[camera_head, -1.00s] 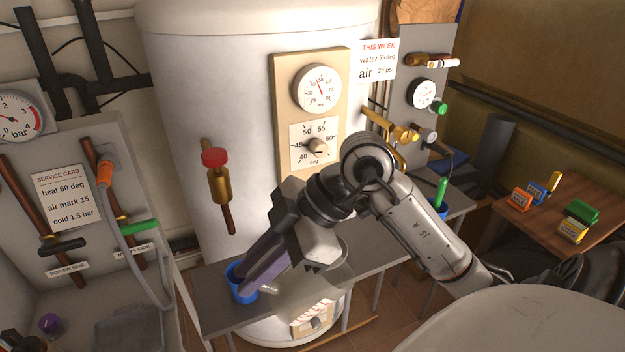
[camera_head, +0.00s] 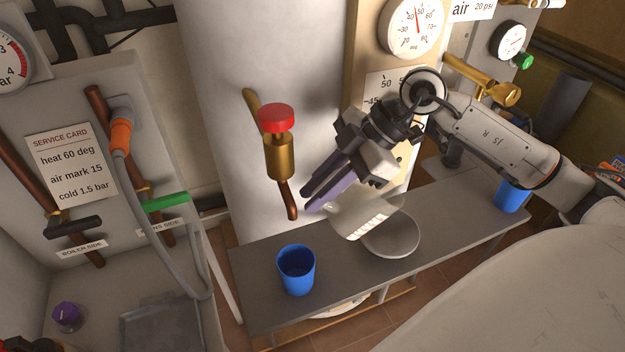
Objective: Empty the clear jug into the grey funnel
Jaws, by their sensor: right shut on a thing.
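My right gripper (camera_head: 312,200) comes in from the right, in front of the white tank, with its long purple-grey fingers pointing down and left. It is shut on the clear jug (camera_head: 347,213), a see-through vessel with pale marks, tilted on its side just below the fingers. The jug is over the grey bench (camera_head: 440,214). My left gripper is not in view.
A blue cup (camera_head: 296,273) stands on the bench, left of the jug, and another blue cup (camera_head: 510,196) stands at its right end. A brass valve with a red knob (camera_head: 278,118) sticks out from the tank. A hose (camera_head: 155,215) hangs at the left panel.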

